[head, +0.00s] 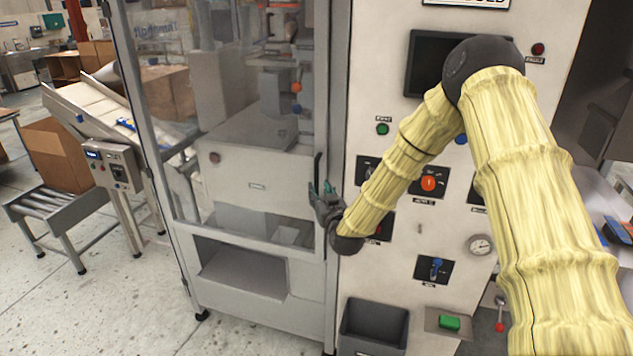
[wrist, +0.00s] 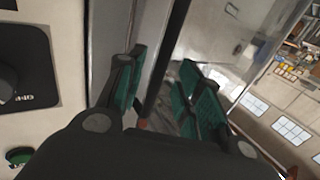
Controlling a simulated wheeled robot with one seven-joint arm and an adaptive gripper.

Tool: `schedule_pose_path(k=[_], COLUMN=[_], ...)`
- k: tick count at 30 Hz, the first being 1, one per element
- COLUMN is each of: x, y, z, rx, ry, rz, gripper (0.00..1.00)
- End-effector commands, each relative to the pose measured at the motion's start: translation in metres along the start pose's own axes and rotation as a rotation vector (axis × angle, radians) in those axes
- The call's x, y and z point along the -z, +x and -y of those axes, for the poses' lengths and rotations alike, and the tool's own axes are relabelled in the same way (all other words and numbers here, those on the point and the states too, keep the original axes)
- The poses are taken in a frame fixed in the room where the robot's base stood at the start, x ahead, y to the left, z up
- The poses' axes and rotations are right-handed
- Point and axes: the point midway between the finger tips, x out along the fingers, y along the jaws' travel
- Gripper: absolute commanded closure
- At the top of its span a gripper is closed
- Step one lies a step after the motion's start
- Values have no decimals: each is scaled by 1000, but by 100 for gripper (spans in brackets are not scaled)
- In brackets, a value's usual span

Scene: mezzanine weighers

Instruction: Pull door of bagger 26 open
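The bagger door (head: 235,120) is a tall clear panel in a grey metal frame. It looks shut, its right edge lying along the white control cabinet. Its handle (head: 318,168) is a dark upright bar on that right edge. My gripper (head: 323,190) is at the lower part of the handle. In the wrist view my gripper (wrist: 165,85) has its two green-padded fingers apart. The dark handle bar (wrist: 158,75) shows between them, closer to the left finger. I cannot tell whether either pad touches it. I see no legible number 26.
The control cabinet (head: 395,22) carries several buttons and knobs beside my arm. A dark bin (head: 373,325) is low on its front. At left are a conveyor (head: 95,105), a small control box (head: 113,166) and a roller stand (head: 50,205). The floor before the door is clear.

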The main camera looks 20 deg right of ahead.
Motion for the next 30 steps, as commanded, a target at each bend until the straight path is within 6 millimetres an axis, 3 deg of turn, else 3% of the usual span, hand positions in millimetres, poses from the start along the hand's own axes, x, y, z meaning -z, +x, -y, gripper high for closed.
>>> schedule_pose_path(k=[9,21,27,30], x=[1,-1,0,0], y=[35,40,40,40], z=[0,0,0,0], rx=[0,0,0,0], ry=[0,0,0,0], rz=[0,1,1,1], gripper=[65,65,100,100])
